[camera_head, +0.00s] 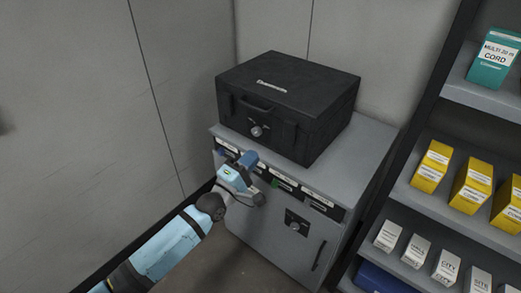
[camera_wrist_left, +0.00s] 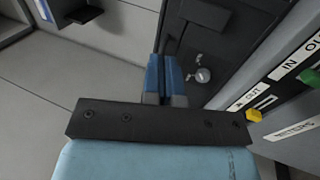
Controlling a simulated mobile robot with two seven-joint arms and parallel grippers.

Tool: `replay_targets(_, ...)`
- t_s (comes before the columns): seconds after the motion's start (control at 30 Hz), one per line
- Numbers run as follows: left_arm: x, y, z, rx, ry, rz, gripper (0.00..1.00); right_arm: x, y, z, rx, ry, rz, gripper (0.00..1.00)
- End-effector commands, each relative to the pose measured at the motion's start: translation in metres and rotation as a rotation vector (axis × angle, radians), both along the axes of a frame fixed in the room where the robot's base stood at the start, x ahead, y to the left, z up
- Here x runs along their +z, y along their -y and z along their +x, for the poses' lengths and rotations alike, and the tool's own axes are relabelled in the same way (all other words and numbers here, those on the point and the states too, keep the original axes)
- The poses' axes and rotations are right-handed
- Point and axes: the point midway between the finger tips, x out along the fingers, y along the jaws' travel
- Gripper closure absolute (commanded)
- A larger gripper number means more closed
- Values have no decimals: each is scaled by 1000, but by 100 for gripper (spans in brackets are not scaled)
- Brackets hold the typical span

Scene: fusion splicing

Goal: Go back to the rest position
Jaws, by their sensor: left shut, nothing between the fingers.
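My left gripper (camera_head: 250,158) is in front of the grey cabinet's upper edge, with its blue fingers pointing up near the black case's front. In the left wrist view the two blue fingers (camera_wrist_left: 165,72) are together with nothing between them. The black case (camera_head: 300,92) sits closed on top of the cabinet, with a handle and a round knob on its front. The knob (camera_wrist_left: 203,75) shows just right of the fingers in the left wrist view. The gripper looks apart from the case. My right gripper is in neither view.
The grey cabinet (camera_head: 272,229) has a row of labelled slots below its top and a knobbed door. At right a shelf unit holds yellow boxes (camera_head: 470,184), white boxes (camera_head: 416,251) and a teal box (camera_head: 494,58). A bare wall (camera_head: 80,110) is at left.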

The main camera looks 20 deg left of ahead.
Motion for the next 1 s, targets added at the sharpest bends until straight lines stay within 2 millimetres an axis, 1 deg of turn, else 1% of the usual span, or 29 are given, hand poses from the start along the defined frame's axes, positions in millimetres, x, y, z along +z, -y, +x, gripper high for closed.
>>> replay_targets(0.03,-1,-1,-4,0,-1,0,100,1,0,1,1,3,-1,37)
replay_targets(0.13,0,-2,-7,0,0,1,100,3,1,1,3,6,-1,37)
replay_targets(0.37,0,-3,-7,0,0,1,100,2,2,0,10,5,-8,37)
replay_targets(0.57,0,-3,-7,0,0,1,100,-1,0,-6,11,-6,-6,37)
replay_targets(0.67,-5,-1,-11,6,-6,24,100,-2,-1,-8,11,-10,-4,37)
replay_targets(0.77,-28,7,-29,26,-38,143,100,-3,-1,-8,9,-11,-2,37)
replay_targets(0.83,-54,16,-53,46,-73,302,100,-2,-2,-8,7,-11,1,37)
replay_targets(0.87,-67,19,-65,54,-90,388,100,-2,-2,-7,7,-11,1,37)
replay_targets(0.9,-85,24,-84,60,-113,512,100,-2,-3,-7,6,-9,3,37)
replay_targets(0.97,-110,29,-113,58,-146,704,100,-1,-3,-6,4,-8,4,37)
replay_targets(1.0,-124,31,-131,50,-161,821,100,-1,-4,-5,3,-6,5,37)
